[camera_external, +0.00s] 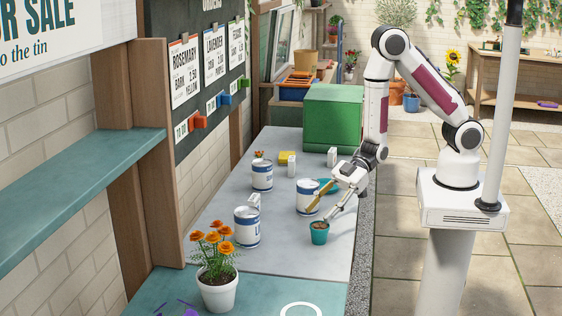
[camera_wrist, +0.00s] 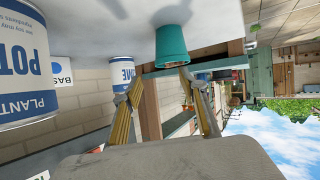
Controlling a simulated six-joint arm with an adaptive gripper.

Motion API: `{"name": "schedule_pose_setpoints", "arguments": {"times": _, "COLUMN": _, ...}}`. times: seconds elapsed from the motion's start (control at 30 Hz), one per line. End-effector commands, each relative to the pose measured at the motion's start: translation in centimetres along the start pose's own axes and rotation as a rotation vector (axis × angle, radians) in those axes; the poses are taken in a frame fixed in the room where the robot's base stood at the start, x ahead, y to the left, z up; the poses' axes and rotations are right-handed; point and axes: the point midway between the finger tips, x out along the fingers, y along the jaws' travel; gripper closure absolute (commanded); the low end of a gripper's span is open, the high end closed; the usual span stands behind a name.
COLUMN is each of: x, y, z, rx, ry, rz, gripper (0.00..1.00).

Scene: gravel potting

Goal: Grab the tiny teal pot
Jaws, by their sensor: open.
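The tiny teal pot (camera_external: 319,236) stands upright on the grey bench top, near its right edge, with something brown inside. It also shows in the wrist view (camera_wrist: 172,42), upside down there, just past my fingertips. My gripper (camera_external: 322,213) is open and tilted down, with its fingers spread just above and behind the pot. In the wrist view my gripper (camera_wrist: 159,79) has one yellowish finger to the left of the pot and one close to the pot's rim. Nothing is held between the fingers. Whether a finger touches the pot, I cannot tell.
White-and-blue tins stand close by: one (camera_external: 306,195) behind my gripper, one (camera_external: 247,229) to the left, one (camera_external: 262,176) farther back. A teal saucer (camera_external: 331,187) lies near the wrist. A green box (camera_external: 334,120) stands at the back; a flowering white pot (camera_external: 217,292) is in front.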

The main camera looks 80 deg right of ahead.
Motion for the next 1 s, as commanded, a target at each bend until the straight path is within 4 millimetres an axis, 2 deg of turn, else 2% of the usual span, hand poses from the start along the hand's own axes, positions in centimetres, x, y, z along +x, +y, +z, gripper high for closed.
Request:
{"name": "schedule_pose_setpoints", "arguments": {"times": 0.1, "x": 0.5, "y": -1.3, "z": 0.4, "rx": 0.010, "ry": 0.025, "rz": -0.032, "gripper": 0.58}}
{"name": "schedule_pose_setpoints", "arguments": {"times": 0.27, "x": 0.9, "y": -2.4, "z": 0.7, "rx": 0.022, "ry": 0.048, "rz": -0.057, "gripper": 0.58}}
{"name": "schedule_pose_setpoints", "arguments": {"times": 0.5, "x": 1.6, "y": -2.3, "z": 1.5, "rx": 0.058, "ry": 0.008, "rz": -0.031, "gripper": 0.58}}
{"name": "schedule_pose_setpoints", "arguments": {"times": 0.87, "x": 1.7, "y": -2.3, "z": 1.6, "rx": 0.061, "ry": 0.005, "rz": -0.028, "gripper": 0.58}}
{"name": "schedule_pose_setpoints", "arguments": {"times": 1.0, "x": 2.3, "y": -2.4, "z": 1.6, "rx": 0.060, "ry": 0.004, "rz": -0.029, "gripper": 0.58}}
